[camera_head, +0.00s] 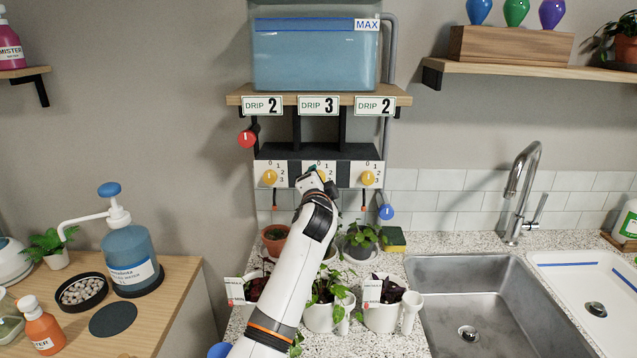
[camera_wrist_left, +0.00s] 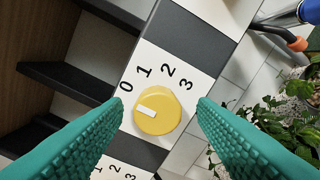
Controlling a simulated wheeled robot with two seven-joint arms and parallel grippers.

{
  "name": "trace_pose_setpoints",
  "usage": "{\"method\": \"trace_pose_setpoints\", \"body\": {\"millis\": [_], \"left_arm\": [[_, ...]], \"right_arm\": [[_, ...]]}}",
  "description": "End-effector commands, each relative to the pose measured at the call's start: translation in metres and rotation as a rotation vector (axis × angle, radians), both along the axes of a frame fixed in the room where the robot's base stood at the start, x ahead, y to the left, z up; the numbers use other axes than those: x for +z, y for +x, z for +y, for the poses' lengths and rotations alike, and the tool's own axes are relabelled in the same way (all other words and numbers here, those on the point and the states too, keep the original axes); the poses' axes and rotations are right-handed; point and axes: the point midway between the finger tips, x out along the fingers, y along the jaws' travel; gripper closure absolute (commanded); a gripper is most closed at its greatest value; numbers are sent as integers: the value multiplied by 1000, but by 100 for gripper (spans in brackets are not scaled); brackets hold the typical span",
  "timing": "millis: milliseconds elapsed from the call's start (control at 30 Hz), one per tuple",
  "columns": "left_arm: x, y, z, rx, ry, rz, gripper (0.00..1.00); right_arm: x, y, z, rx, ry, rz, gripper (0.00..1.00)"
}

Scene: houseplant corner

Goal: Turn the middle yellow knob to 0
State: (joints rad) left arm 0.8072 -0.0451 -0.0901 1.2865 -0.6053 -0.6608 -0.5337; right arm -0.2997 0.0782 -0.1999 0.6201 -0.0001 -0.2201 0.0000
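The middle yellow knob (camera_head: 321,175) sits on a white dial plate on the black panel below the shelf. In the head view my left gripper (camera_head: 314,180) covers most of it. In the left wrist view the knob (camera_wrist_left: 158,112) shows clearly on its plate, with digits 0, 1, 2, 3 around it. Its white mark points left, near the 0 and a little below it. My left gripper (camera_wrist_left: 160,120) is open, with one green finger on each side of the knob and visible gaps to it. My right gripper is not in view.
Two other yellow knobs, left (camera_head: 269,177) and right (camera_head: 368,177), flank the middle one. Signs above read DRIP 2, DRIP 3 (camera_head: 318,105) and DRIP 2. A red knob (camera_head: 247,139) juts out at left. Potted plants (camera_head: 328,290) stand below, beside my arm.

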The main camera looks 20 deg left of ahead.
Motion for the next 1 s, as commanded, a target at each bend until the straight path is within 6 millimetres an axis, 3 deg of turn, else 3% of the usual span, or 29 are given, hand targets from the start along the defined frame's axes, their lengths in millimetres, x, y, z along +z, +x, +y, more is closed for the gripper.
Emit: {"method": "trace_pose_setpoints", "body": {"millis": [367,1000], "left_arm": [[2,-7,-2,0,2,-4,48],[2,-105,-29,-1,0,-2,48]], "right_arm": [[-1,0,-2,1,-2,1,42],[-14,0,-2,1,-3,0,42]]}}
